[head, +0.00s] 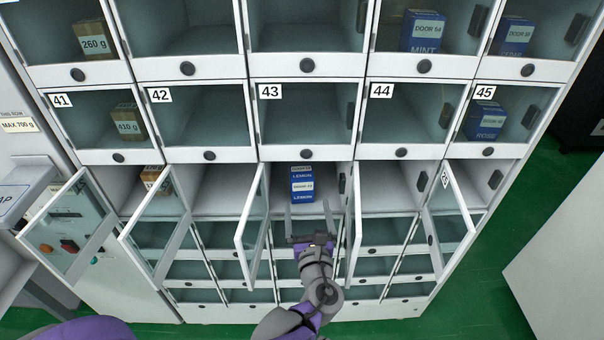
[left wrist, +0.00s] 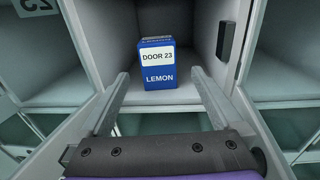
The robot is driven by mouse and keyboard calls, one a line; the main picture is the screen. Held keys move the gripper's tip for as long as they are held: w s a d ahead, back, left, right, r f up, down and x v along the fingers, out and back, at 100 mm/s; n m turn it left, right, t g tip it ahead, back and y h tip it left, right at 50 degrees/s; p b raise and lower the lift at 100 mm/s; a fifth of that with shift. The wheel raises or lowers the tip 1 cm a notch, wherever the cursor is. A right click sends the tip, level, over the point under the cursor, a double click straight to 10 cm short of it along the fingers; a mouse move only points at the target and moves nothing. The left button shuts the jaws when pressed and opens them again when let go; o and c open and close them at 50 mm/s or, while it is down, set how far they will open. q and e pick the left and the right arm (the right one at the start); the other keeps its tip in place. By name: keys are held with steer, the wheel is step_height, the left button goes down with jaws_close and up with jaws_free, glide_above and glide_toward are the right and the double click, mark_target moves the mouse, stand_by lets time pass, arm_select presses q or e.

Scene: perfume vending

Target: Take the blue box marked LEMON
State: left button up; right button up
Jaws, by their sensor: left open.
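The blue box marked LEMON (head: 302,184) stands upright in an open compartment in the middle of the cabinet, below door 43. In the left wrist view the box (left wrist: 158,66) shows a white label reading DOOR 23 above the word LEMON. My left gripper (head: 311,212) is just in front of this compartment, below the box in the head view. In the left wrist view its two fingers (left wrist: 160,88) are spread wide, one to each side of the box, with nothing between them. The box is beyond the fingers. My right gripper is not in view.
Open glass doors stand out on both sides, the nearest at left (head: 252,222) and right (head: 352,238) of my left gripper. Closed compartments above hold other boxes, including blue ROSE (head: 486,121) and MINT (head: 424,32). A brown box (head: 153,178) sits in the open row at left.

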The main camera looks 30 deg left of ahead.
mark_target(303, 186)
arm_select(q)
steer(key=x, duration=0.4)
steer(key=shift+w+r, duration=0.1)
steer(key=x, duration=0.6)
steer(key=shift+w+a+b, duration=0.1)
steer(key=shift+a+b, duration=0.2)
steer(key=shift+b, duration=0.05)
steer(key=c, duration=1.4)
steer(key=shift+d, duration=0.1)
steer(key=shift+s+d+r, duration=0.1)
steer(key=shift+s+r, duration=0.15)
steer(key=shift+r, duration=0.2)
steer(key=r, duration=0.2)
steer(key=r+p, duration=0.1)
steer(key=r, duration=0.1)
steer(key=s+r+p, duration=0.1)
steer(key=r, duration=0.1)
steer(key=shift+d, duration=0.3)
steer(key=s+a+p+v, duration=0.1)
steer(key=v, duration=1.7)
steer(key=shift+p, duration=0.3)
